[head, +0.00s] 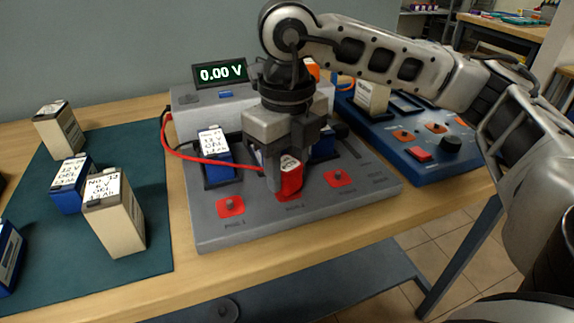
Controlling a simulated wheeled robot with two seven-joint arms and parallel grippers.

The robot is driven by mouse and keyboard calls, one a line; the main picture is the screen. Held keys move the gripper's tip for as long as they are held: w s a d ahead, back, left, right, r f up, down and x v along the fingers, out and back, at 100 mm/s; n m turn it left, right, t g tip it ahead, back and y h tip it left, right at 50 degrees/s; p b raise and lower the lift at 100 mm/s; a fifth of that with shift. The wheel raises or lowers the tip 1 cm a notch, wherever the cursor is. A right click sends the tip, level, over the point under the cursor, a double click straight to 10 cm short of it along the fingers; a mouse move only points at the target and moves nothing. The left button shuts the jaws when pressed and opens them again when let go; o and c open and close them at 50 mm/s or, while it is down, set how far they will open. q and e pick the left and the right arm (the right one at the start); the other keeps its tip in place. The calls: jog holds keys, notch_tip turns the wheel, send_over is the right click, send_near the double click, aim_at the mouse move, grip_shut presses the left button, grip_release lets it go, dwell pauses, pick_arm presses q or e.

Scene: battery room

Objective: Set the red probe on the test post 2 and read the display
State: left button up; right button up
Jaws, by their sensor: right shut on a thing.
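The grey tester (222,236) stands on the bench with its display (220,72) reading 0.00 V. My right gripper (287,183) is shut on the red probe (290,180) at the middle post position. The probe's lower end covers test post 2, so I cannot tell whether it touches. A red post pad with a metal stud (230,206) shows to the left, and another (338,178) to the right. The red lead (190,157) runs from the tester's left side toward the gripper. My left gripper is not in view.
A blue battery (214,152) sits in the tester's left slot; others are partly hidden behind my gripper. Several blue and cream batteries (116,215) stand on the green mat (40,245). A blue panel (431,170) with knobs stands to the right.

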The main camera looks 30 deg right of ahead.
jog(key=shift+f+b, duration=0.6)
jog(key=shift+f, duration=0.1)
jog(key=o, duration=0.8)
